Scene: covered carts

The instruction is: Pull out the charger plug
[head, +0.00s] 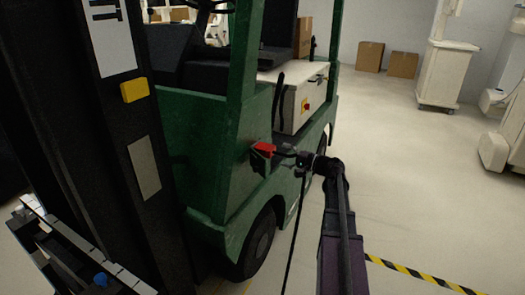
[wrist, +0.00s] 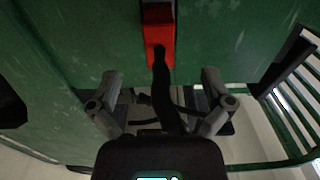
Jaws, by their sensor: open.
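The red charger plug (head: 264,148) sits at the side of the green forklift (head: 215,150). In the wrist view the red plug (wrist: 158,35) is at the top centre, with a black cable (wrist: 161,85) running from its near end down between my fingers. I cannot tell where plug and socket part. My gripper (head: 287,153) is just right of the plug in the head view. In the wrist view my gripper (wrist: 161,78) is open, one finger on each side of the cable, its tips short of the red body. No grip on the plug shows.
The cable hangs to the floor beside the forklift's front wheel (head: 258,240). A dark mast (head: 110,130) stands close at left. Cardboard boxes (head: 370,56) and white carts (head: 445,72) are at the back right.

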